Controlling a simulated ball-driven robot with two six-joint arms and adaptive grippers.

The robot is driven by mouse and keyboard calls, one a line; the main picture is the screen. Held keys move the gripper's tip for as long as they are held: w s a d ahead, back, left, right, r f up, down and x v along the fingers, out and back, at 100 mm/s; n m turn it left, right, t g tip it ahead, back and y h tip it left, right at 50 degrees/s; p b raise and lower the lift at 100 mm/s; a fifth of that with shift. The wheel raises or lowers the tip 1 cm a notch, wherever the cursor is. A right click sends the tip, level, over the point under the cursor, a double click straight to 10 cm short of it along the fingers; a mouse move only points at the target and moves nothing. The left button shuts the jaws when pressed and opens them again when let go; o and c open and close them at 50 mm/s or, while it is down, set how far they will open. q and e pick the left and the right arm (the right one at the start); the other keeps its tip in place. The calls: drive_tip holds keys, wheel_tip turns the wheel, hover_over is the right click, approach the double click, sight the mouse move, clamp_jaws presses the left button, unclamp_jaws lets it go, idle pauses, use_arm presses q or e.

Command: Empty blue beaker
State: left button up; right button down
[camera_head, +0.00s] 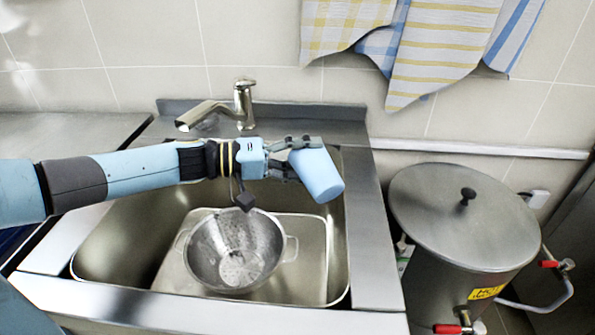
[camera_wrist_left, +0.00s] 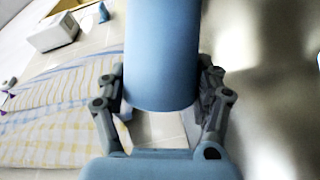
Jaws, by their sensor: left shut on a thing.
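The blue beaker (camera_head: 318,176) is held by my left gripper (camera_head: 296,160) over the right part of the sink. It is tilted, with its lower end in the picture towards the right. I cannot see inside it. In the left wrist view the beaker (camera_wrist_left: 161,55) fills the top middle, between the two fingers of the left gripper (camera_wrist_left: 162,100), which is shut on it. My right gripper is not in view.
A metal sink (camera_head: 338,250) holds a colander (camera_head: 235,250) below the beaker, to the left. A tap (camera_head: 243,105) stands behind. A lidded stockpot (camera_head: 462,215) is at the right. Towels (camera_head: 440,40) hang on the wall above. The counter (camera_head: 60,135) at left is clear.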

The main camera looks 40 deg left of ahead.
sight(302, 166)
use_arm(q)
drive_tip(key=shift+w+a+f+n+b, duration=0.15)
drive_tip(key=shift+a+f+n+b, duration=0.25)
drive_tip(key=shift+f+b, duration=0.5)
drive_tip(key=shift+w+a+f+n+b, duration=0.1)
drive_tip(key=shift+a+f+n+b, duration=0.3)
drive_tip(key=shift+f+b, duration=0.4)
drive_tip(key=shift+a+f+n+t+b, duration=0.1)
drive_tip(key=shift+f+n+t+b, duration=0.25)
drive_tip(key=shift+b, duration=0.35)
drive_tip(key=shift+w+a+f+n+h+b, duration=0.1)
drive_tip(key=shift+f+n+h+b, duration=0.3)
drive_tip(key=shift+f+b, duration=0.3)
drive_tip(key=shift+c, duration=0.2)
drive_tip(key=shift+a+n, duration=0.15)
drive_tip(key=shift+n, duration=0.2)
